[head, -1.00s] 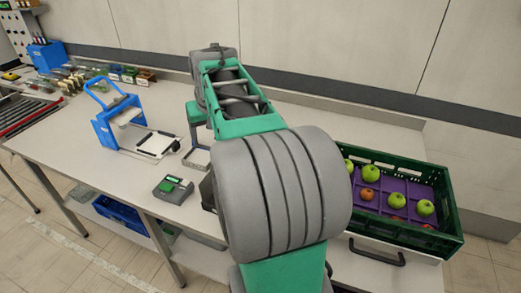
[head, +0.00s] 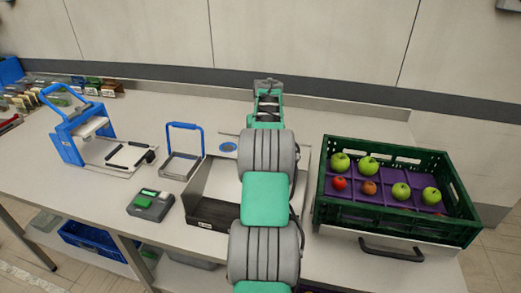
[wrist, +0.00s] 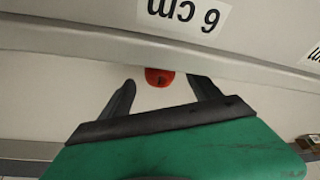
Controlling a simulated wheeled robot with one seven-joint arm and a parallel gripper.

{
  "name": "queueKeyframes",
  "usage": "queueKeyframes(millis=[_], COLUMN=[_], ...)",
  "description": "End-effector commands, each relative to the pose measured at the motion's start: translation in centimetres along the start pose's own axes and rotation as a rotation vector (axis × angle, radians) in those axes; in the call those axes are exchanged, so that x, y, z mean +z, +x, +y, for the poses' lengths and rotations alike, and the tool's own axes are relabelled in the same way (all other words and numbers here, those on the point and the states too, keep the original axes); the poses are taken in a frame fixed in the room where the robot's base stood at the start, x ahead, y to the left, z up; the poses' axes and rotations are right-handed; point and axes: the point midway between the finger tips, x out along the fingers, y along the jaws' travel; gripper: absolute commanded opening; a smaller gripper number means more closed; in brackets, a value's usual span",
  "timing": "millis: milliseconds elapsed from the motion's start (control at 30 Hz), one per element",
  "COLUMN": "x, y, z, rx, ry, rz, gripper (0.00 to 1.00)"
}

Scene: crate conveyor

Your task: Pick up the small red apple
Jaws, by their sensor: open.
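In the wrist view, a small red apple (wrist: 159,77) shows just past my gripper (wrist: 160,88), between the two dark fingertips. The fingers are spread and empty, and the apple's upper part is cut off by a grey edge. A bright red small apple (head: 339,183) and a duller reddish apple (head: 369,187) lie in the green crate (head: 395,227) on the right. I cannot tell whether the wrist-view apple is one of these.
Several green apples (head: 401,191) share the crate's purple tray. A grey panel marked 6 cm (wrist: 185,12) crosses the top of the wrist view. A low tray (head: 211,213) stands beside my arm. A scale (head: 150,204) and a blue-handled device (head: 82,137) stand left. The back of the bench is mostly clear.

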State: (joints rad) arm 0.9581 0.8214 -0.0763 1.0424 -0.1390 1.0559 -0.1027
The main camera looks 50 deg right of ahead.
Motion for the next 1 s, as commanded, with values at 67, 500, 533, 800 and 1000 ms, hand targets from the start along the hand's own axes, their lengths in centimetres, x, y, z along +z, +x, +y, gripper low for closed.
queueKeyframes(millis=[67,500,533,800,1000], x=[-0.2,-0.1,-0.1,-0.1,-0.1], y=[1.4,3.5,3.5,3.5,3.5], z=[0.0,0.1,0.1,0.1,0.1], rx=[-0.001,0.0,0.0,0.0,0.0], ry=[0.0,0.003,0.003,0.003,0.003], rz=[-0.005,-0.001,-0.002,-0.002,-0.002], gripper=[0.72,0.66,0.63,0.41,0.25])
